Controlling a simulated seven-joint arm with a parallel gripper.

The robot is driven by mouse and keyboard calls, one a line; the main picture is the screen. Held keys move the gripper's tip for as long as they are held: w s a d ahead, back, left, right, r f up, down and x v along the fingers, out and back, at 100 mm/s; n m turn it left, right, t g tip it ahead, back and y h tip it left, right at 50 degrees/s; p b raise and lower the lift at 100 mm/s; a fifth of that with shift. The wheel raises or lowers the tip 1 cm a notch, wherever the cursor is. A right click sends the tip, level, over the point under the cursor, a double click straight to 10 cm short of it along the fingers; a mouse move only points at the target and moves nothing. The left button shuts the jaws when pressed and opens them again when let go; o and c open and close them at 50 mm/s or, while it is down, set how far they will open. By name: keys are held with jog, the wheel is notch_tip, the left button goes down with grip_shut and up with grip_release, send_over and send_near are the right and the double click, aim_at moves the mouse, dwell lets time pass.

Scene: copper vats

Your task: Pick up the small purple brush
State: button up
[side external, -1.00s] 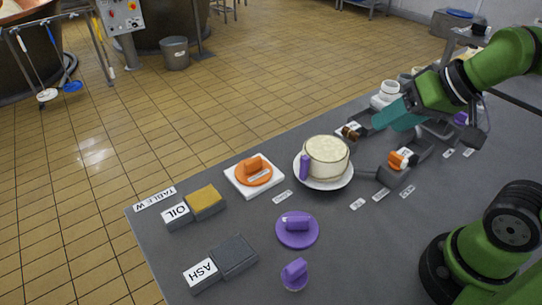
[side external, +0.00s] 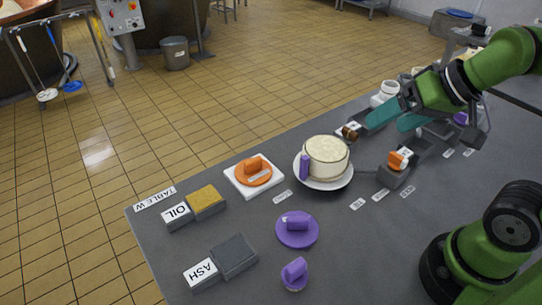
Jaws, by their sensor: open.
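The small purple brush (side external: 294,273), a small round base with a block handle, stands on the dark table near its front edge. A larger purple brush (side external: 297,229) of similar shape lies just behind it. My gripper (side external: 385,125) is at the upper right, over the far side of the table, with its two teal fingers apart and nothing visible between them. It is well away from both purple brushes, beyond the cheese and to the right.
A pale round cheese (side external: 327,157) sits on a white plate (side external: 343,183), a purple item (side external: 304,167) against it. An orange brush (side external: 253,171) rests on a white square (side external: 270,188). OIL (side external: 206,201) and ASH (side external: 234,255) pads lie left. Table around the small brush is clear.

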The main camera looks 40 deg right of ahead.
jog(key=n+g+h, duration=0.2)
jog(key=n+g, duration=0.2)
jog(key=g, duration=0.3)
send_over(294, 262)
notch_tip(294, 262, down, 7)
jog(key=f, duration=1)
jog(key=shift+w+d+f, duration=0.2)
jog(key=shift+d+f, duration=0.05)
jog(key=shift+f, duration=0.1)
jog(key=shift+s+a+f, duration=0.15)
jog(key=shift+f, duration=1.3)
jog(key=shift+s+a+f, duration=0.1)
jog(key=shift+f, duration=1.35)
jog(key=c, duration=1.1)
